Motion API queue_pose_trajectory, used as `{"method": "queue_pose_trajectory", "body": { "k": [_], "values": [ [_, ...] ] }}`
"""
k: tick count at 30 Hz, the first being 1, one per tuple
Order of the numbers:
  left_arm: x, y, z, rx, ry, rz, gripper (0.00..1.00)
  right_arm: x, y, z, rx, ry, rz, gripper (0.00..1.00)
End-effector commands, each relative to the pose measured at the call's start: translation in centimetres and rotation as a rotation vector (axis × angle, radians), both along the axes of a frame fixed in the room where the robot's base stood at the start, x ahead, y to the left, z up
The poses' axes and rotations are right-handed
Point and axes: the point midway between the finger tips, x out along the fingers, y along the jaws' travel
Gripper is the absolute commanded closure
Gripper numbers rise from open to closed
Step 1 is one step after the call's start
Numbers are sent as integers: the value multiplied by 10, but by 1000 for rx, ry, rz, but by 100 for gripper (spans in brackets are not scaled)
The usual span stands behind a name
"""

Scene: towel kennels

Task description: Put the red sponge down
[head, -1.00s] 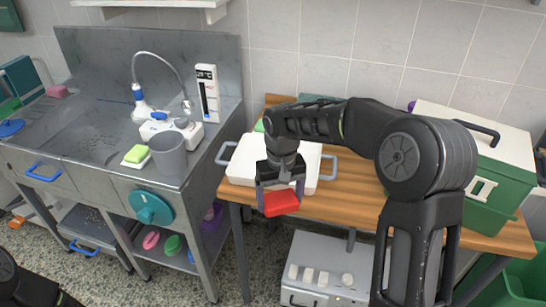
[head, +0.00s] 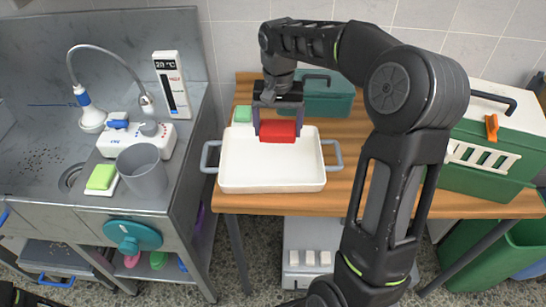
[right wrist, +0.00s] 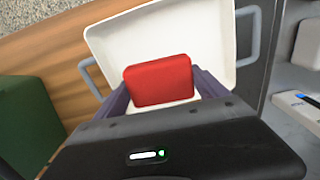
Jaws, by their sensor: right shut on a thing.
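The red sponge (head: 278,131) is held between the two fingers of my right gripper (head: 280,126), which points down at the back part of the white tray (head: 270,183). In the right wrist view the red sponge (right wrist: 160,82) sits between the fingers of the right gripper (right wrist: 163,92), with the white tray (right wrist: 215,35) beyond it. Whether the sponge touches the tray cannot be told. The tray has grey side handles and its visible floor is empty.
A green sponge (head: 243,114) lies behind the tray on the wooden table (head: 340,196). A dark green toolbox (head: 325,97) stands behind right, and a green-and-white box (head: 490,150) at the right. The steel sink unit (head: 180,200) is at the left.

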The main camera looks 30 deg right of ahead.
Motion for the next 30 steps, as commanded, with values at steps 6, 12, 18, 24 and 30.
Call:
{"method": "queue_pose_trajectory", "body": {
  "k": [6,12,18,24,30],
  "values": [
    [0,0,1,0,-1,0,0,0,1,-8,1,3,2,61],
    [0,0,7,2,1,2,0,-1,1,-41,1,7,2,61],
    [-1,1,9,3,2,2,0,0,1,-63,1,1,2,61],
    [-1,1,9,3,2,2,0,1,0,-63,0,0,2,61],
    [-1,1,12,4,4,2,0,0,1,-75,2,4,3,61]
  ]
}}
